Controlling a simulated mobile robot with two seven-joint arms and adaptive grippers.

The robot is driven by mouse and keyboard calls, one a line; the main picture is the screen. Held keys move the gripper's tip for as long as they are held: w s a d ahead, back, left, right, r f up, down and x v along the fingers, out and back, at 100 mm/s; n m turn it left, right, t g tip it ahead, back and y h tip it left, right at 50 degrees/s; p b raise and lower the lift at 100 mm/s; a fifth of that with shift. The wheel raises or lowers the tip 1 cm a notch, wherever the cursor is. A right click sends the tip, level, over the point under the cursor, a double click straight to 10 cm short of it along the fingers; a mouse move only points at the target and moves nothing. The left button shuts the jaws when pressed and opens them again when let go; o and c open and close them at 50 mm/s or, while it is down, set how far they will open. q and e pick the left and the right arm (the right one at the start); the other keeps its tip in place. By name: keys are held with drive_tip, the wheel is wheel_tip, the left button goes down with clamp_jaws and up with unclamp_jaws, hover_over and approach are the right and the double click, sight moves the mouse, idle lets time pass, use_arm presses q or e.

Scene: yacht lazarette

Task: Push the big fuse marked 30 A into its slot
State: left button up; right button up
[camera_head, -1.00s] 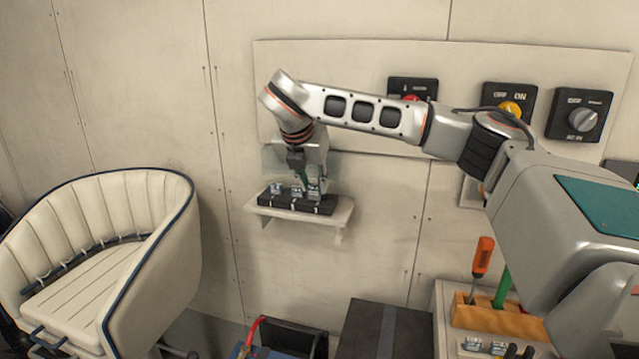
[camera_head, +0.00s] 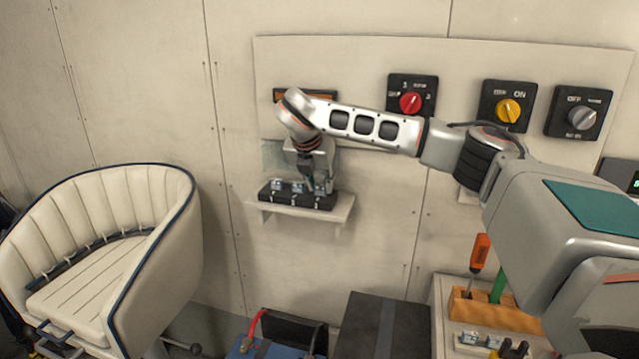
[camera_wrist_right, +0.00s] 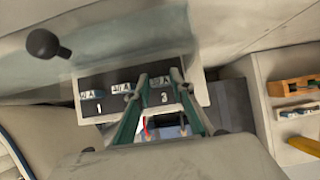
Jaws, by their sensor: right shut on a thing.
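A black fuse block (camera_head: 297,199) lies on a small wall shelf, with several small fuses along its top. In the right wrist view the block (camera_wrist_right: 92,81) shows slot numbers 1 and 3. My right gripper (camera_head: 309,186) points down at the right part of the block. In the wrist view its green fingers (camera_wrist_right: 158,82) are shut on a fuse (camera_wrist_right: 155,87) at the slot numbered 3. The rating on this fuse is too small and partly covered to read. How deep it sits cannot be told. Fuses also stand at the left (camera_head: 277,185) and middle (camera_head: 298,187). My left gripper is out of view.
The pale shelf (camera_head: 341,211) juts from the wall. Rotary switches with red (camera_head: 411,103), yellow (camera_head: 509,111) and grey knobs are on the panel above right. A white seat (camera_head: 100,260) stands left. A wooden tool rack (camera_head: 497,314) stands lower right.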

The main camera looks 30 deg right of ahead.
drive_tip(key=o, duration=0.5)
drive_tip(key=shift+f, duration=0.1)
drive_tip(key=shift+r, duration=0.3)
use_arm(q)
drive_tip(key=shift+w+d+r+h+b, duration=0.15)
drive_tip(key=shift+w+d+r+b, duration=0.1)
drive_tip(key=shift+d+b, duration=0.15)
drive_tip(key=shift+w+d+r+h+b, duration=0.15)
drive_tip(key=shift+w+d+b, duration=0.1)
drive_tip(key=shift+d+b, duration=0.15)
use_arm(e)
drive_tip(key=shift+v, duration=5.9)
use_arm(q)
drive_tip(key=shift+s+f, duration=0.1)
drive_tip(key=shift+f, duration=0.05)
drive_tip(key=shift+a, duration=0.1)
use_arm(e)
drive_tip(key=shift+f, duration=0.1)
